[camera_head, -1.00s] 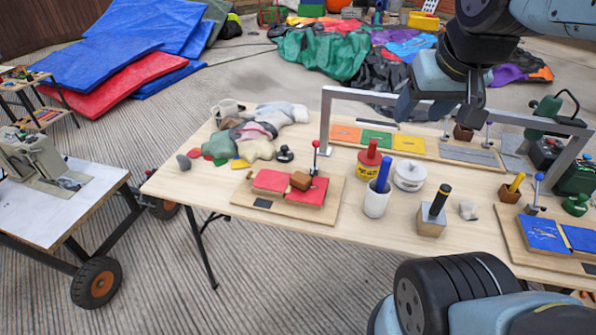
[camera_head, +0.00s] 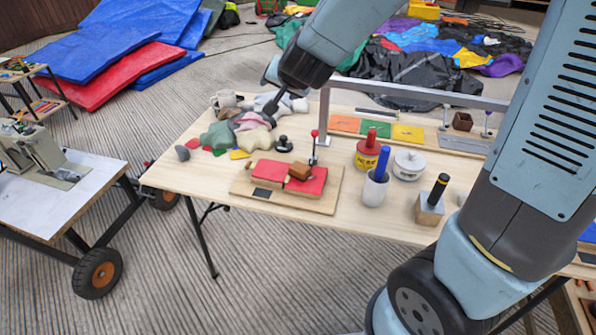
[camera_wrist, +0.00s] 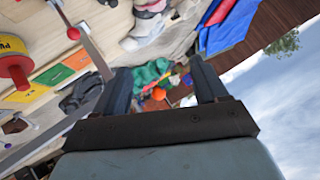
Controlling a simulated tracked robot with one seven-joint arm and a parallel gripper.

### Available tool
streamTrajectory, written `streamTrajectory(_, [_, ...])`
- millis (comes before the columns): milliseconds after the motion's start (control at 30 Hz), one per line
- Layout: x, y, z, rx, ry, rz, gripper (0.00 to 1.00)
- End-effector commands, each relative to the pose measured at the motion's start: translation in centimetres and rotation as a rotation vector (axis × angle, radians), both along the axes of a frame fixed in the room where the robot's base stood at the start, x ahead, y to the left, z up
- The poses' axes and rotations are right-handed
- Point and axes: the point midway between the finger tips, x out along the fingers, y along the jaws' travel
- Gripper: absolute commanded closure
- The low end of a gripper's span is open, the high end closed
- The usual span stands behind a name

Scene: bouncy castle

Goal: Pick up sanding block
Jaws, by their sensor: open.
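A small brown block (camera_head: 301,170), which looks like the sanding block, rests on red patches on a wooden board (camera_head: 240,184) on the table. My gripper is at the end of the arm, up and to the left of the block in the head view, over the grey and green cloth pile. Its fingers are small and dark there. In the wrist view my gripper (camera_wrist: 160,78) is open, with nothing between its two dark fingers. I cannot make out the block in the wrist view.
A red-lidded yellow tin (camera_head: 369,152), a white cup with a blue handle (camera_head: 374,192) and a white pot (camera_head: 408,166) stand right of the board. A red-tipped clamp (camera_head: 314,145) rises at its back edge. A grey metal frame (camera_head: 323,115) spans the table behind.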

Motion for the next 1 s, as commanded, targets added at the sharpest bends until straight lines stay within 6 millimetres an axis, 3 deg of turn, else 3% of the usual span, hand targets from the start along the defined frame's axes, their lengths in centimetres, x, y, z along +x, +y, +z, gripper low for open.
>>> streamTrajectory(200, [1.6, 2.9, -5.9, -0.022, -0.012, -0.151, 0.28])
streamTrajectory(367, [1.3, 4.0, -10.4, -0.082, -0.023, -0.275, 0.28])
streamTrajectory(567, [-0.7, 4.5, -15.9, -0.217, -0.044, -0.422, 0.28])
streamTrajectory(700, [-3.0, 4.2, -19.3, -0.341, -0.067, -0.515, 0.28])
streamTrajectory(1000, [-7.3, 3.4, -22.8, -0.553, -0.122, -0.625, 0.28])
